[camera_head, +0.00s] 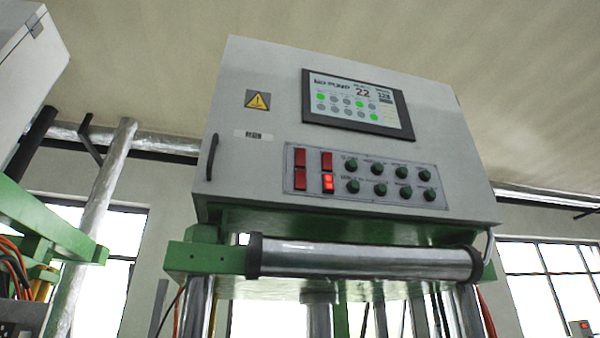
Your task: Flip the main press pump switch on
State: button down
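A grey control cabinet (240,90) stands high in the middle of the head view, seen from below and tilted. Its panel (390,205) carries red rocker switches at the left and two rows of dark green round knobs at the right. The lower right red switch (328,184) looks brighter than the others. The upper right (327,160), upper left (300,158) and lower left (299,179) switches look darker red. I cannot read which one is the main press pump switch. A screen (355,102) above shows green dots and the number 22. My gripper is not in view.
A thick metal roller (365,260) runs across the front below the cabinet, on green framework (190,258). A second machine with a green frame (50,230) and a grey box (25,60) is at the left. Windows are behind.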

aim_at(300, 152)
jog(key=z, duration=1.5)
jog(key=k, duration=0.65)
jog(key=u, duration=1.7)
jog(key=i, duration=0.5)
jog(key=z, duration=0.1)
